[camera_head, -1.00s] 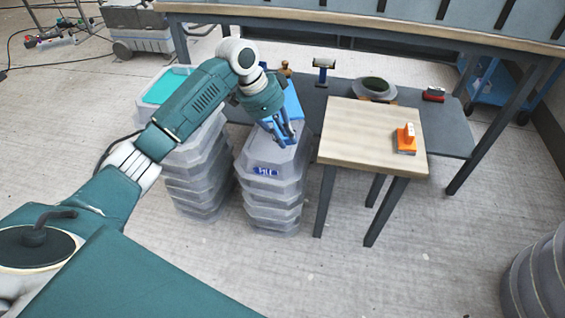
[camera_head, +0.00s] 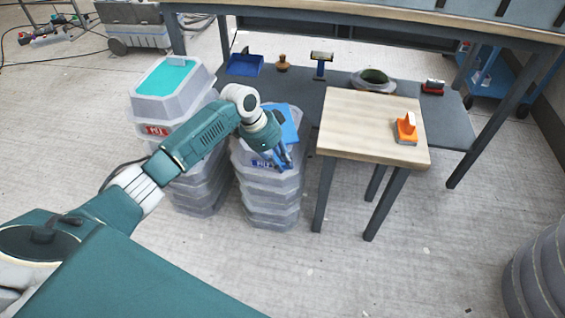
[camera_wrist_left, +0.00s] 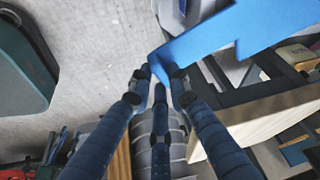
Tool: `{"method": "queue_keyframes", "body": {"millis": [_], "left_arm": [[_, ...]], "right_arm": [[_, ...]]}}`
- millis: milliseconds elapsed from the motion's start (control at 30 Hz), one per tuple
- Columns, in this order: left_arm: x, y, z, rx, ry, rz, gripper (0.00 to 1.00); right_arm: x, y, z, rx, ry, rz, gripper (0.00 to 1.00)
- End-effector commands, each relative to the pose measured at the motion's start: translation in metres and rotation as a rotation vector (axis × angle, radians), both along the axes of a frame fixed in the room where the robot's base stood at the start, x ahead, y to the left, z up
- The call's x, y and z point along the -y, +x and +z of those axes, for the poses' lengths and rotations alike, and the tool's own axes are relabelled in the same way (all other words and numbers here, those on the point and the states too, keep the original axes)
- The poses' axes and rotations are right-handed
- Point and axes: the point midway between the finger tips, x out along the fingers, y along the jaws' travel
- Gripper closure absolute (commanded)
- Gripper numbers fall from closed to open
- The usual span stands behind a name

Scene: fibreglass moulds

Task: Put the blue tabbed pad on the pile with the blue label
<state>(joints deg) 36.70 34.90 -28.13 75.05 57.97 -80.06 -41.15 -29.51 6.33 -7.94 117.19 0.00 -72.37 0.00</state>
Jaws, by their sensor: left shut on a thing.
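The blue pad (camera_head: 288,122) is over the top of the pile with the blue label, partly hidden behind my left arm. My left gripper (camera_head: 283,160) is shut on the pad's near tab; the wrist view shows the fingers (camera_wrist_left: 160,78) at the tab of the blue pad (camera_wrist_left: 225,32). The pile of grey moulds (camera_head: 268,195) carries its blue label (camera_head: 264,164) on the front, half covered by the gripper. I cannot tell whether the pad touches the pile. My right gripper is not in view.
Left of it stands another grey pile (camera_head: 190,180) with a red label (camera_head: 157,130) and a turquoise top (camera_head: 166,76). A wooden-topped table (camera_head: 365,115) with an orange-handled tool (camera_head: 406,128) stands close on the right. A blue tray (camera_head: 245,65) lies on the shelf behind.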

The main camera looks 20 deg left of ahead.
Motion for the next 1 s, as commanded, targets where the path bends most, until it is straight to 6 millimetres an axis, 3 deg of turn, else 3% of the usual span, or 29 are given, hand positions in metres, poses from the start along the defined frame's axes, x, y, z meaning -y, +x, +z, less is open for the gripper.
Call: {"method": "queue_keyframes", "body": {"millis": [233, 267, 367, 633, 767, 1000], "left_arm": [[0.000, 0.000, -0.003, -0.001, -0.001, 0.000, 1.00], [0.000, 0.000, -0.003, -0.001, -0.001, 0.000, 0.81], [0.000, 0.000, -0.003, -0.001, -0.001, 0.000, 0.64], [0.000, 0.000, -0.002, 0.000, 0.000, 0.000, 0.64], [-0.002, -0.001, 0.008, 0.001, 0.000, 0.000, 0.64], [-0.017, -0.011, 0.053, 0.002, 0.000, 0.001, 0.64]], "right_arm": [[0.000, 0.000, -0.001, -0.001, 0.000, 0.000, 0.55], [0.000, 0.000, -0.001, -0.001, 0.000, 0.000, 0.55], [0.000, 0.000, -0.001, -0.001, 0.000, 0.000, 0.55], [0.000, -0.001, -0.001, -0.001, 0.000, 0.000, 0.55], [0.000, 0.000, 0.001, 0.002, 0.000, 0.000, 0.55], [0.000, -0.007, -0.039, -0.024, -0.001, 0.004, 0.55]]}}
